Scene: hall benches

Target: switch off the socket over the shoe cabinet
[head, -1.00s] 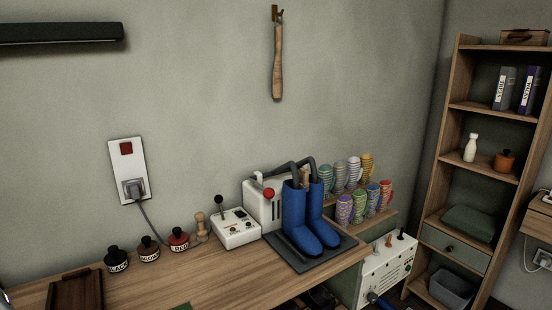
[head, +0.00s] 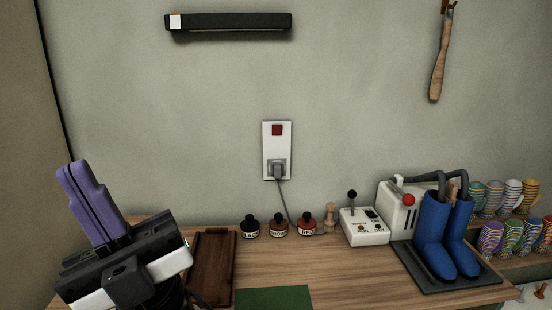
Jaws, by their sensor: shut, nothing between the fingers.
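The socket (head: 268,150) is a white upright plate on the wall over the wooden cabinet top (head: 340,285). Its red switch (head: 277,129) is in the upper part; I cannot tell which way the rocker is tipped. A grey plug (head: 278,170) sits in the lower part, its cord hanging to the cabinet top. My gripper (head: 72,168), with purple fingers, is at the lower left in the head view, well apart from the socket. Its fingers are together and empty, pointing up.
Black, brown and red polish jars (head: 279,226), a wooden brush and a white box with a lever (head: 365,226) stand below and right of the socket. Blue boots (head: 436,232) are on a dryer at the right. A dark lamp bar (head: 230,22) is above. The wall around the socket is clear.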

